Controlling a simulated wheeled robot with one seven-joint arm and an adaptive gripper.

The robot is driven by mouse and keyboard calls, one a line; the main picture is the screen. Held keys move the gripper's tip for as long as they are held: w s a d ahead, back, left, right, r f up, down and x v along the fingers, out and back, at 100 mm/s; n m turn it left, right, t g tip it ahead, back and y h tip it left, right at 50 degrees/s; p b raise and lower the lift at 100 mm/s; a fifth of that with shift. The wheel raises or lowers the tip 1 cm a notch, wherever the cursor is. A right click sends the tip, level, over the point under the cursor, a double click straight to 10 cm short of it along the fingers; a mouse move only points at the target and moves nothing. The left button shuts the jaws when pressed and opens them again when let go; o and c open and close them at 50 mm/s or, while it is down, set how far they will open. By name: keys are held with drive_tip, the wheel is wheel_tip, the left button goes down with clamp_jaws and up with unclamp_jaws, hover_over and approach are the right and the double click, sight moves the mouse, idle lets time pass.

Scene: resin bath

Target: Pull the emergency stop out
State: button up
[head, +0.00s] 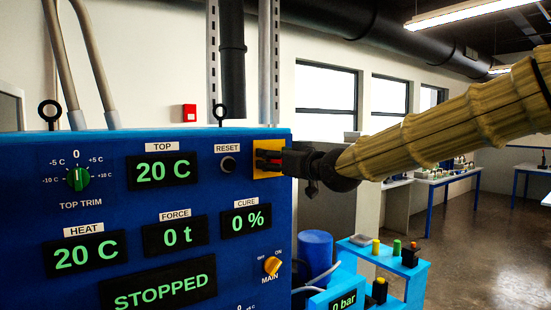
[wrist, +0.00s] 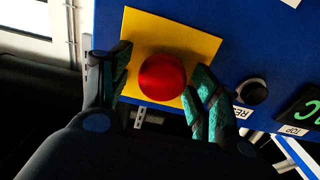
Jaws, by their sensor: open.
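The emergency stop is a round red button (wrist: 162,77) on a yellow square plate (wrist: 181,42), fixed to the right edge of the blue control panel. In the wrist view my gripper (wrist: 158,88) is open, with one finger on each side of the red button. Small gaps show between fingers and button, so I cannot see any contact. In the head view my gripper (head: 285,162) comes in from the right and covers most of the button; part of the yellow plate (head: 268,146) shows around it.
The blue panel (head: 120,225) has a black reset button (head: 228,164) close to the plate, a green top trim knob (head: 78,179) and a yellow main switch (head: 272,265). Its displays read 20 C, 0 t, 0 % and STOPPED. A blue stand (head: 385,258) is lower right.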

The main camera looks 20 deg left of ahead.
clamp_jaws()
drive_tip(key=shift+s+d+f+b, duration=0.1)
drive_tip(key=shift+s+d+b, duration=0.35)
drive_tip(key=shift+d+b, duration=0.15)
drive_tip(key=shift+c, duration=1.7)
unclamp_jaws()
drive_tip(key=o, duration=0.3)
drive_tip(key=shift+o, duration=0.2)
drive_tip(key=shift+d, duration=0.15)
drive_tip(key=v, duration=1.2)
